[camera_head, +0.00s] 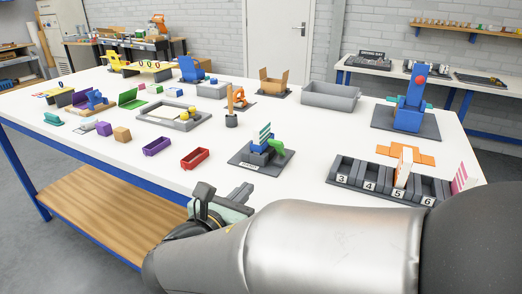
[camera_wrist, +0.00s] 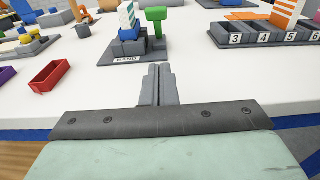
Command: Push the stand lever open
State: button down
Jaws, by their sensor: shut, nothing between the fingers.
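The stand is a blue body on a dark grey base plate (camera_head: 241,157) near the table's front edge, with a small label too small to read. A green lever (camera_head: 278,146) sticks out on its right side, and a white and green striped piece (camera_head: 265,135) rises from its top. In the wrist view the stand's plate (camera_wrist: 113,57) and green lever (camera_wrist: 156,16) are just ahead, the lever rising on a stem with a wide top. My gripper (camera_wrist: 158,68) is shut and empty, its fingertips apart from the stand, on the near side of the plate.
A red bin (camera_head: 195,158) and a purple bin (camera_head: 157,146) lie left of the stand. A numbered grey rack (camera_head: 333,181) stands to the right. A grey frame tray (camera_head: 150,116) and a blue figure on a plate (camera_head: 410,115) are farther back. White table shows bare around the stand.

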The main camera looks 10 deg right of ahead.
jog(key=b, duration=0.1)
send_near(276, 146)
jog(key=f, duration=0.1)
jog(key=w+d+f, duration=0.2)
jog(key=shift+w+f, duration=0.1)
jog(key=shift+f, duration=0.25)
jog(key=shift+w+d+r, duration=0.8)
jog(key=shift+w+r, duration=0.25)
jog(key=shift+r, duration=0.05)
jog(key=shift+w+d+r, duration=0.15)
jog(key=shift+w+r, duration=0.1)
jog(key=shift+r+p, duration=0.1)
jog(key=shift+p, duration=0.2)
